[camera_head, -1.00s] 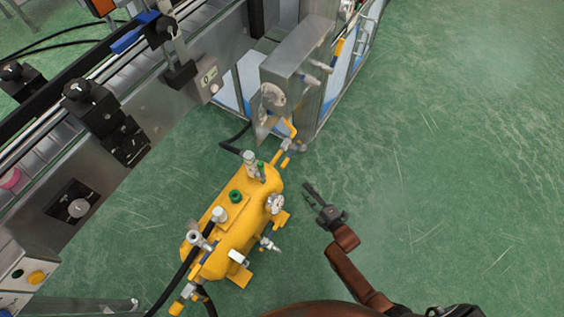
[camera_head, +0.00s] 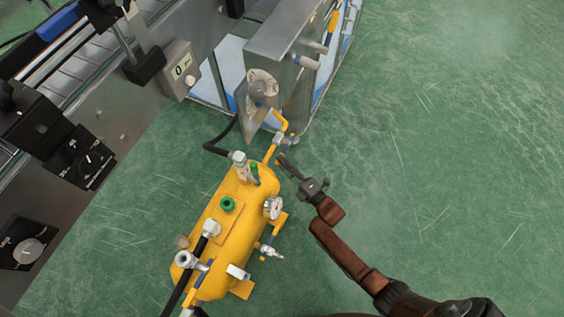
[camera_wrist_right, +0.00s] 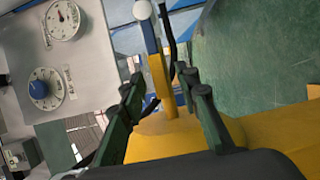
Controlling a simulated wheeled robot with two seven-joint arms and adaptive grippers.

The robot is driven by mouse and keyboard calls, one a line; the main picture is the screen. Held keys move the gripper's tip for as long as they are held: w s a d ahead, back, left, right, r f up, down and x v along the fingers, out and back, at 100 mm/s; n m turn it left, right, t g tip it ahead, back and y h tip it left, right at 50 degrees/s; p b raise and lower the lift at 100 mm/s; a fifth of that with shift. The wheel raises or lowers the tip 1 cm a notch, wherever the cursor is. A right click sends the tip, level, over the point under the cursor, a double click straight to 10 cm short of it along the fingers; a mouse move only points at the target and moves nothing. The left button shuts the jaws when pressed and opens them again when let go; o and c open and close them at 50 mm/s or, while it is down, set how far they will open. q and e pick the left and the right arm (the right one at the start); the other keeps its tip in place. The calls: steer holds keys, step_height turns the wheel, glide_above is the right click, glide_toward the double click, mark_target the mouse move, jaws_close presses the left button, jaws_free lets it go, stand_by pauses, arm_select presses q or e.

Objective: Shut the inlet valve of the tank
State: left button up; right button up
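The yellow tank (camera_head: 228,235) lies on the green floor, with a gauge (camera_head: 273,207) on its side and fittings along it. At its upper end, a yellow pipe leads to a small valve with a yellow handle (camera_head: 281,122). My right gripper (camera_head: 285,163) is just right of the tank's upper end, pointing toward the yellow pipe. In the right wrist view its fingers (camera_wrist_right: 163,98) are apart, with a yellow pipe (camera_wrist_right: 158,75) seen between them. My left gripper is out of view.
A steel cabinet with a dial (camera_head: 262,84) stands just above the tank's upper end. A conveyor machine with a control box (camera_head: 182,69) runs along the left. A black hose (camera_head: 214,148) curves beside the cabinet. The floor on the right is clear.

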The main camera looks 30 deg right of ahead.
steer(key=shift+w, duration=0.1)
steer(key=shift+c, duration=0.2)
jaws_close()
stand_by(0.5)
